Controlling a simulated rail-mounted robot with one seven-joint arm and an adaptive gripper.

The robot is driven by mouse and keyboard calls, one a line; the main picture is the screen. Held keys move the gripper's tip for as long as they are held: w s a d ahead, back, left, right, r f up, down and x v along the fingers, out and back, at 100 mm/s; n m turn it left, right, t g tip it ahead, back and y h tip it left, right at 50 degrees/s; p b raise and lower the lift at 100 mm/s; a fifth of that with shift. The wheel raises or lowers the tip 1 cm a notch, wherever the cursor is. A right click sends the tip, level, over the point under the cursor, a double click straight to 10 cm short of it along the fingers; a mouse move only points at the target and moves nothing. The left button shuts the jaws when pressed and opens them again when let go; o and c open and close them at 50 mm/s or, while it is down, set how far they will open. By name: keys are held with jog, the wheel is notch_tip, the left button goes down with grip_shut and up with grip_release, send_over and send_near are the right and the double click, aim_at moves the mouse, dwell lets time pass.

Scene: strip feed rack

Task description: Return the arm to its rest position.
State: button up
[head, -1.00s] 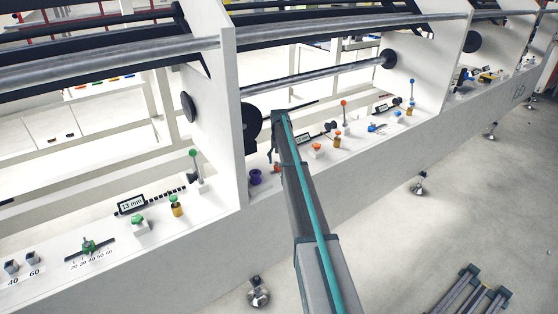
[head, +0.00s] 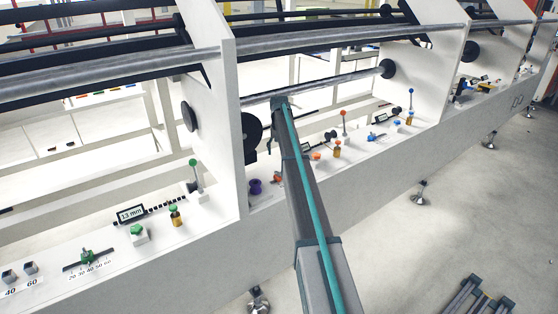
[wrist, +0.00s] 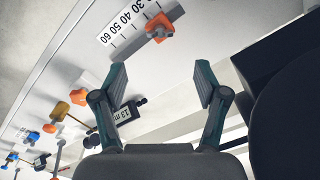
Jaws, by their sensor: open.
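My gripper (wrist: 161,82) is open in the wrist view, with its two dark fingers apart and nothing between them. An orange slider (wrist: 158,28) on a printed scale (wrist: 122,22) lies beyond the fingertips, apart from them. In the head view my arm reaches up over the rack's front ledge (head: 355,170). I cannot make out my fingers there.
A white upright panel (head: 236,130) with a black disc (head: 252,130) stands just left of my arm. Metal rollers (head: 110,75) cross above. Green (head: 193,163) and orange-red (head: 344,113) ball-topped levers stand on the ledge. Open floor (head: 450,230) lies to the right.

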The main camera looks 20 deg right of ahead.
jog(key=shift+r, duration=0.9)
jog(key=s+f+m+g+h+p, duration=0.1)
jog(key=s+f+g+p, duration=0.15)
jog(key=s+f, duration=0.55)
jog(key=s+f+m+g+h+p, duration=0.1)
jog(key=s+f+m+p, duration=0.3)
jog(key=s, duration=0.6)
jog(key=s+a+f+n+b, duration=0.1)
jog(key=s+a+f+n, duration=0.1)
jog(key=s+a+f, duration=0.55)
jog(key=s+a+f+n+g+y+b, duration=0.15)
jog(key=s+a+f, duration=0.25)
jog(key=s+f, duration=0.55)
jog(key=s+a+f+n+h+b, duration=0.1)
jog(key=s+a+f+n+b, duration=0.15)
jog(key=s+a+f, duration=0.5)
jog(key=s+a+f+n, duration=0.1)
jog(key=s+a+f, duration=0.1)
jog(key=s, duration=1)
jog(key=s+a+f+n+g+y+b, duration=0.1)
jog(key=s+a+f, duration=0.2)
jog(key=s, duration=0.9)
jog(key=s+a+f+n, duration=0.1)
jog(key=s+a, duration=0.3)
jog(key=s, duration=0.8)
jog(key=shift+a+f+n+g, duration=0.2)
jog(key=shift+f+n+g, duration=0.2)
jog(key=shift+f, duration=0.45)
jog(key=shift+y, duration=0.25)
